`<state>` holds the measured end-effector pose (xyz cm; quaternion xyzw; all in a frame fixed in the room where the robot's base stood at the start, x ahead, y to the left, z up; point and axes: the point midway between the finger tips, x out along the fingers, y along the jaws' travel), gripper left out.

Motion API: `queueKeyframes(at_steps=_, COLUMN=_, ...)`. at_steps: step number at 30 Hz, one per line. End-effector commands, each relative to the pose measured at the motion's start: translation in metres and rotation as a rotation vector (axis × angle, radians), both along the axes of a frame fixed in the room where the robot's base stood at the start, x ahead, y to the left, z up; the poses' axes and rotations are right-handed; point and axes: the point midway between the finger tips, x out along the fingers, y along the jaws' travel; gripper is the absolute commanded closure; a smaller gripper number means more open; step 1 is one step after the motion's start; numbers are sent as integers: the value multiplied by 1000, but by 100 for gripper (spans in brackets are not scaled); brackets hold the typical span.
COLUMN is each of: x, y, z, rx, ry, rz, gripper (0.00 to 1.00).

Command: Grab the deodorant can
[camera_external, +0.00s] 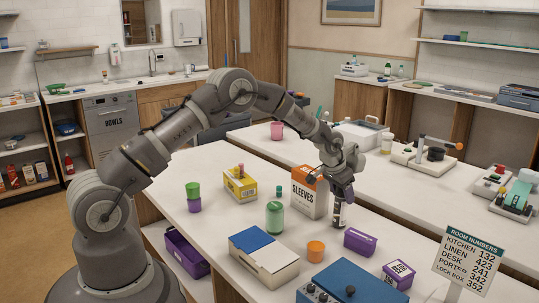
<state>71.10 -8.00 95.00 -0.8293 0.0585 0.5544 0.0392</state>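My gripper (341,196) points down over the near table, right of the orange and white SLEEVES box. A slim dark and pale cylinder (338,216), which looks like the deodorant can, stands upright directly below it. The gripper's fingertips are at the can's upper end and hide part of it. The picture is too small to tell whether the fingers are open or shut, or touch the can.
The SLEEVES box (309,194) stands close on the left. A green jar (274,219), an orange pot (315,251), a purple box (360,241) and a blue-lidded box (263,257) stand nearby. The table (400,237) is clear to the can's right.

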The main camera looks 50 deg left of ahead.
Motion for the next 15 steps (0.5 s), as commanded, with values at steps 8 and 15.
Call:
queueKeyframes(at_steps=8, x=0, y=0, z=1, rx=0, ry=-1, rz=0, gripper=80)
queueKeyframes(at_steps=15, x=0, y=0, z=19, rx=0, ry=-2, rz=0, gripper=80)
